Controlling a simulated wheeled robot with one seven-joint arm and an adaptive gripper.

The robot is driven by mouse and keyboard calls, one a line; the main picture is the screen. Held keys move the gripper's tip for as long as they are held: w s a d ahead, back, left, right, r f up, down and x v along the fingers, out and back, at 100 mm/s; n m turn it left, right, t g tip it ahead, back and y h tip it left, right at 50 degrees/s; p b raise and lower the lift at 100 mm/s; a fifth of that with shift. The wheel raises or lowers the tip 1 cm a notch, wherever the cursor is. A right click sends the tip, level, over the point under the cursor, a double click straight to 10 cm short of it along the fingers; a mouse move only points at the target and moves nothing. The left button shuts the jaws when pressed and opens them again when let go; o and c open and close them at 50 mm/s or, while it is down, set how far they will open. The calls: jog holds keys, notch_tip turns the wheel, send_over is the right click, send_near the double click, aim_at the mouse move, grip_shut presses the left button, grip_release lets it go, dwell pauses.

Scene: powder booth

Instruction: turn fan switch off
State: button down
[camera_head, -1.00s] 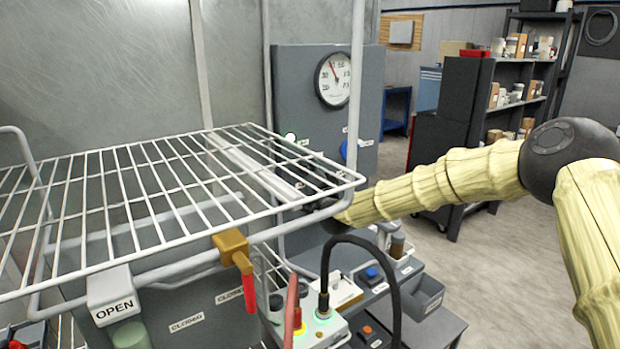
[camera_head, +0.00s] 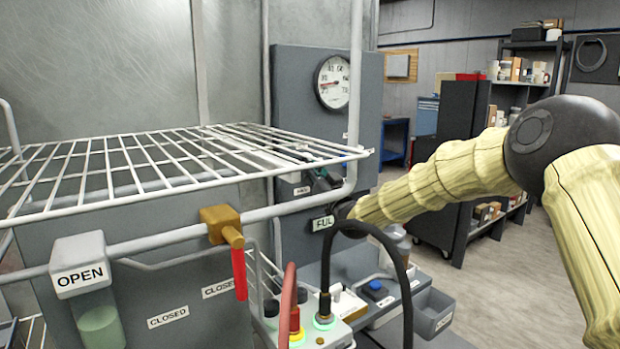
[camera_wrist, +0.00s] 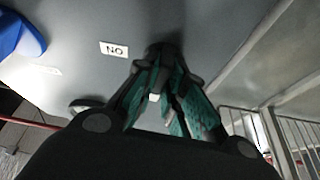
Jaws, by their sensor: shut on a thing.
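The grey control panel (camera_head: 290,85) stands behind the wire rack and carries a round gauge (camera_head: 332,82). My gripper (camera_head: 325,180) is at the panel below the gauge, partly hidden by the rack. In the wrist view, its green-padded fingers (camera_wrist: 165,65) converge on a small dark part at the panel face, which appears to be the fan switch (camera_wrist: 161,49). The fingers hide most of it, so its position cannot be read. A white label (camera_wrist: 114,49) beside it reads "NO" in this view, likely "ON" upside down. The gauge needle points left.
The wire rack (camera_head: 100,190) crosses close to my gripper, with an upright post (camera_head: 355,95) beside it. A blue knob (camera_wrist: 20,35) is on the panel. Below are a red-handled valve (camera_head: 240,275), a black hose (camera_head: 400,280) and a bench with a blue button (camera_head: 376,290).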

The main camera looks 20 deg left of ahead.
jog(key=shift+f+n+g+b, duration=0.25)
jog(key=shift+n+g+b, duration=0.1)
jog(key=shift+n, duration=0.35)
jog(key=shift+y, duration=0.3)
jog(key=c, duration=1.5)
grip_release()
jog(key=shift+r, duration=0.15)
jog(key=v, duration=1.2)
jog(key=shift+r, duration=0.1)
